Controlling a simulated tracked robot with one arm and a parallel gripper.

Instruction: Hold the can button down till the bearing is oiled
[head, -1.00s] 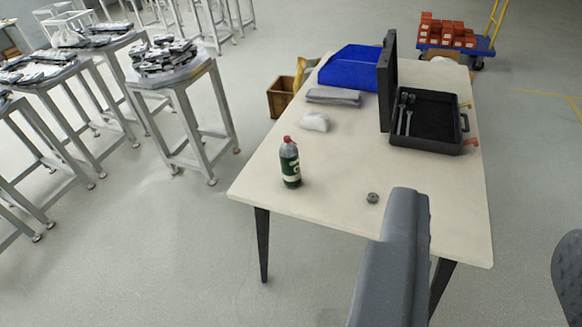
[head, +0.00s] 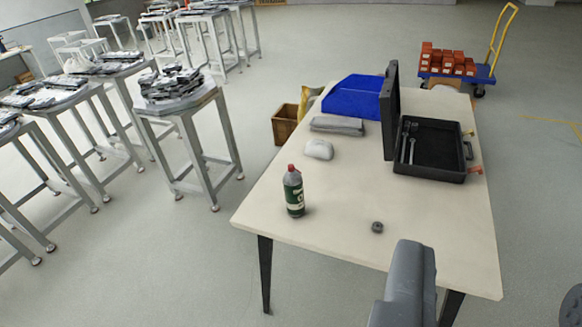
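The can (head: 294,191) is a dark green bottle-like can with a pale label and a red top. It stands upright near the front left part of the table. The bearing (head: 377,227) is a small dark grey ring lying flat on the table, to the right of the can and nearer the front edge. A grey link of my arm (head: 408,285) reaches up from the bottom, in front of the table edge. My gripper's fingers do not show. Nothing is seen touching the can or the bearing.
The pale table (head: 290,233) also holds an open black case (head: 430,170) with tools, a blue bin (head: 352,97), a folded grey cloth (head: 337,125) and a white lump (head: 319,149). Stools with dark parts (head: 180,88) stand left. A loaded blue trolley (head: 480,77) stands behind.

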